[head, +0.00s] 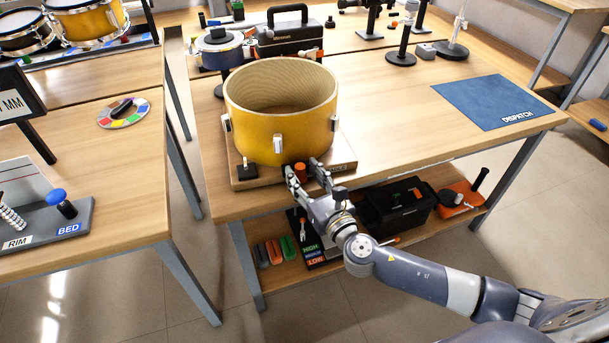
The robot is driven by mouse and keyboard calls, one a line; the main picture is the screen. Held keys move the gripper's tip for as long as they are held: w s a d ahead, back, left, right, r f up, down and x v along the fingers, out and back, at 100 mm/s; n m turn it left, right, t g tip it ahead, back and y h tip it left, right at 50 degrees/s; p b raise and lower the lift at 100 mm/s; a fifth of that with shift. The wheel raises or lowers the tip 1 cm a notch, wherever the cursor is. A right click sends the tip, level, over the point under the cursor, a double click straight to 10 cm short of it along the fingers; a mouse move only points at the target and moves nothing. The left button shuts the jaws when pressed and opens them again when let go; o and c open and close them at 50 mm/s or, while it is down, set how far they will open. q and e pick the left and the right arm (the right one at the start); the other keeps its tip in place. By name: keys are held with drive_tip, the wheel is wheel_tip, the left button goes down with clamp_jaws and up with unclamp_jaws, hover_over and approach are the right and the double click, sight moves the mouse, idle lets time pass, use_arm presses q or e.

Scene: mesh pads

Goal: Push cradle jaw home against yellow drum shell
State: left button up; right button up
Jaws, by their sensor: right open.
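The yellow drum shell (257,125) stands upright and open at the top on a wooden cradle board (244,183) near the front edge of the table. A small black jaw block (246,170) sits on the board at the shell's front left. An orange piece (300,170) is at the shell's front, close to my right gripper (305,170). My right gripper is open, its fingers pointing at the shell's front, on either side of the orange piece. I cannot tell whether it touches it. My left gripper is out of view.
A blue dispatch mat (494,101) lies at the table's right. A black toolbox (285,34) and several stands are behind the shell. A lower shelf holds a black case (397,204). Another bench with a blue-knobbed tool (60,200) is at left, across a gap.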

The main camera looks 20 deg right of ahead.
sight(302, 167)
clamp_jaws()
drive_tip(key=shift+w+d+r, duration=0.1)
drive_tip(key=shift+w, duration=1.4)
unclamp_jaws()
drive_tip(key=s+d, duration=0.2)
drive_tip(key=s, duration=0.9)
drive_tip(key=shift+s, duration=0.4)
